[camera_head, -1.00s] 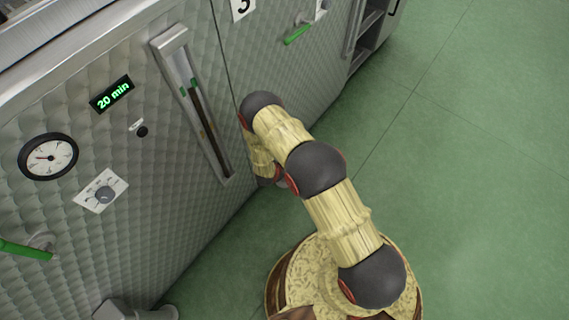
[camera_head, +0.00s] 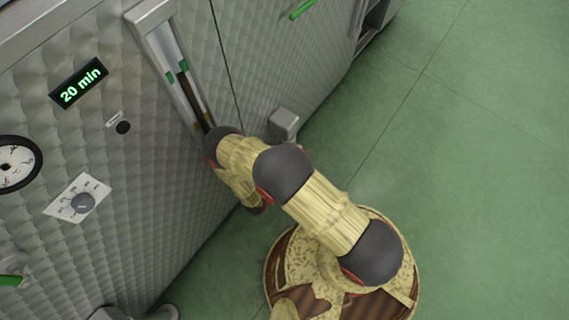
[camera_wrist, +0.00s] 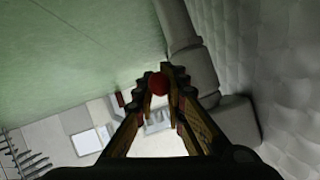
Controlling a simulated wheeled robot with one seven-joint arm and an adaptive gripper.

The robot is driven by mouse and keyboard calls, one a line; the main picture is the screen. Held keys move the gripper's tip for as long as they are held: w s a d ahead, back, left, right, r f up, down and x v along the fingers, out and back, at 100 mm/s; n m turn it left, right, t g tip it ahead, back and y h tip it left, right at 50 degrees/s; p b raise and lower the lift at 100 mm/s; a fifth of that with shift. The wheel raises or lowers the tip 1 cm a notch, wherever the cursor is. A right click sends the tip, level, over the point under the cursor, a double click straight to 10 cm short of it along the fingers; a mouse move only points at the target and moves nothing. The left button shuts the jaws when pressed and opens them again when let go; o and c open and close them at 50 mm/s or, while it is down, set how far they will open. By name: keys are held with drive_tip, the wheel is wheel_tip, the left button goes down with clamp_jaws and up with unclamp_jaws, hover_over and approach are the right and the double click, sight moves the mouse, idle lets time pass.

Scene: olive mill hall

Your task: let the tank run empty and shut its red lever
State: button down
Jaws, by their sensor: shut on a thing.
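The quilted steel tank (camera_head: 150,160) fills the left of the head view. Its tall sight gauge (camera_head: 152,22) has green markers and a dark column; my arm hides its lower end. In the wrist view my gripper (camera_wrist: 158,82) is shut on a round red knob (camera_wrist: 157,85), which appears to be the end of the red lever. The rest of the lever is hidden. A grey pipe-like fitting (camera_wrist: 190,68) is close beside the fingertips. My gripper is hidden in the head view, low at the tank's front. No flow is visible.
The tank front carries a display reading 20 min (camera_head: 80,83), a round dial (camera_head: 15,163) and a selector knob (camera_head: 82,203). Green levers show at the top (camera_head: 302,9) and lower left (camera_head: 10,281). The green floor (camera_head: 470,180) at right is clear.

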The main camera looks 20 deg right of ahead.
drive_tip(key=shift+s+f, duration=0.1)
drive_tip(key=c, duration=2.1)
unclamp_jaws()
drive_tip(key=shift+c, duration=0.2)
drive_tip(key=v, duration=1.2)
